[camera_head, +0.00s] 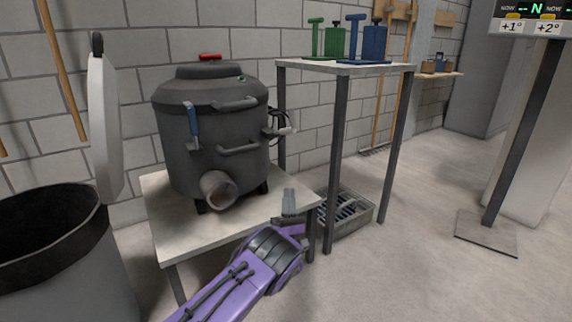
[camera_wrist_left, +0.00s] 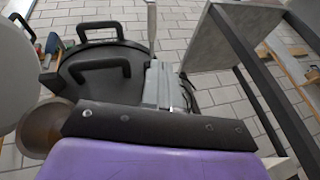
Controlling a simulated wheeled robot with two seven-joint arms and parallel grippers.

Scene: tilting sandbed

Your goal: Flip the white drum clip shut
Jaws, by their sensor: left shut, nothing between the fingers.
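The dark grey drum (camera_head: 215,125) stands on a low table. A white clip (camera_head: 283,129) sticks out from the drum's right side, by some dark loops; its exact pose is hard to make out. In the left wrist view a pale upright strip (camera_wrist_left: 152,22) beyond the fingertips may be this clip. A blue clip (camera_head: 192,120) hangs on the drum's front left. My left gripper (camera_head: 289,201) is shut and empty, fingers pointing up, in front of and below the white clip. Its fingers (camera_wrist_left: 160,84) show beside the drum in the wrist view. My right gripper is out of view.
The low table (camera_head: 160,222) has a free right front corner. A tall stand (camera_head: 345,69) with green and blue pumps or clamps is close on the right. A floor grate (camera_head: 348,215) lies below it. A large bin (camera_head: 65,260) with a raised pale lid (camera_head: 103,130) is left.

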